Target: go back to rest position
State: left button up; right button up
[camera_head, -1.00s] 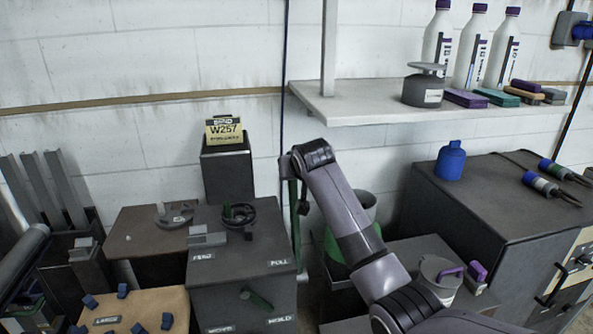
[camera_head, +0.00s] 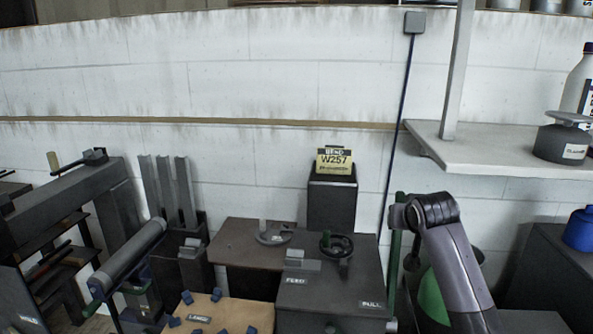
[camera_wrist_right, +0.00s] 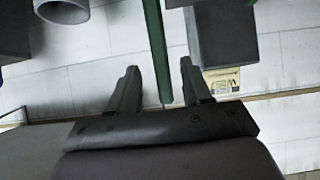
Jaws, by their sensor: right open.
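My right arm comes up from the lower right in the head view and bends over at the top. My right gripper (camera_wrist_right: 165,85) shows in the right wrist view with its two dark fingers apart. A green bar (camera_wrist_right: 155,45) passes across the gap between the fingers in that view; whether it touches them I cannot tell. In the head view the green upright bar (camera_head: 393,245) stands just left of my right wrist. My left gripper is not in view.
A grey bench machine (camera_head: 330,285) with a dark handwheel (camera_head: 337,244) stands left of my arm. A yellow W257 sign (camera_head: 335,162) sits on a dark post behind it. A white shelf (camera_head: 510,155) is at right. A blue bottle (camera_head: 580,229) stands at the right edge.

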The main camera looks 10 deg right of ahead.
jog(key=s+a+f+n+g+y, duration=0.1)
jog(key=s+a+f+g, duration=0.1)
jog(key=s+f, duration=0.75)
jog(key=s+a+f+n+g, duration=0.2)
jog(key=s+f, duration=0.7)
jog(key=s, duration=0.2)
jog(key=s+a+f+n+g+y, duration=0.1)
jog(key=s+a+g, duration=0.1)
jog(key=s, duration=1)
jog(key=s+a+f+n+g+y, duration=0.1)
jog(key=s, duration=1.1)
jog(key=w+a+f+t+y, duration=0.1)
jog(key=w+a+f+t, duration=0.2)
jog(key=w+f+t, duration=0.3)
jog(key=shift+w+f+t+y, duration=0.3)
jog(key=shift+w+f, duration=0.4)
jog(key=shift+f, duration=1.05)
